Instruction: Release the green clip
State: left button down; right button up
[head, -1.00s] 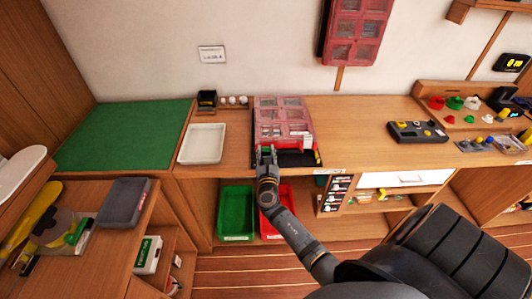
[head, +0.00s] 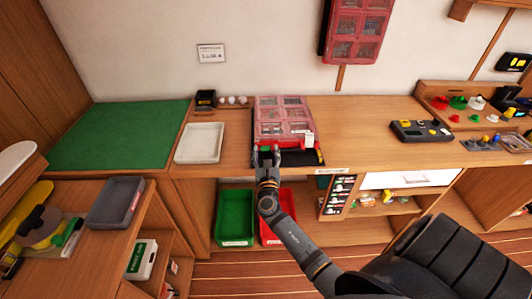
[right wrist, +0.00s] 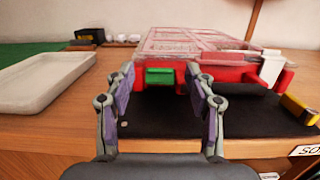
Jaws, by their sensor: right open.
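The green clip (right wrist: 160,76) sits on the front face of a red case with a clear lid (right wrist: 190,45). The case also shows in the head view (head: 284,112), lying on a dark mat on the wooden bench. My right gripper (right wrist: 160,70) is open, one finger to each side of the clip, with a gap on both sides. My left gripper is not in view.
A white tray (head: 200,143) lies left of the case, with a small black box (head: 206,98) behind it. A white tag (right wrist: 271,66) and a yellow piece (right wrist: 300,110) are at the case's right. Green (head: 235,216) and red (head: 274,222) bins are below.

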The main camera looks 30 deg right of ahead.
jog(key=v, duration=1.2)
jog(key=shift+f, duration=0.1)
jog(key=s+a+f+m+g+y, duration=0.1)
jog(key=s+f+m+g+y, duration=0.4)
jog(key=f, duration=1.1)
jog(key=s+a+f+m+g, duration=0.1)
jog(key=s+f+m+g, duration=0.4)
jog(key=f, duration=1.2)
jog(key=s+f+m+g+y, duration=0.1)
jog(key=s+f+m, duration=0.4)
jog(key=s, duration=0.4)
jog(key=s+f+m+g+y, duration=0.1)
jog(key=s+f+m+g, duration=0.1)
jog(key=s+f+m, duration=0.3)
jog(key=s+f+m+g+y, duration=0.2)
jog(key=s+f+m, duration=0.4)
jog(key=s+m, duration=0.3)
jog(key=s, duration=0.4)
jog(key=shift+s+m, duration=0.25)
jog(key=shift+m, duration=0.05)
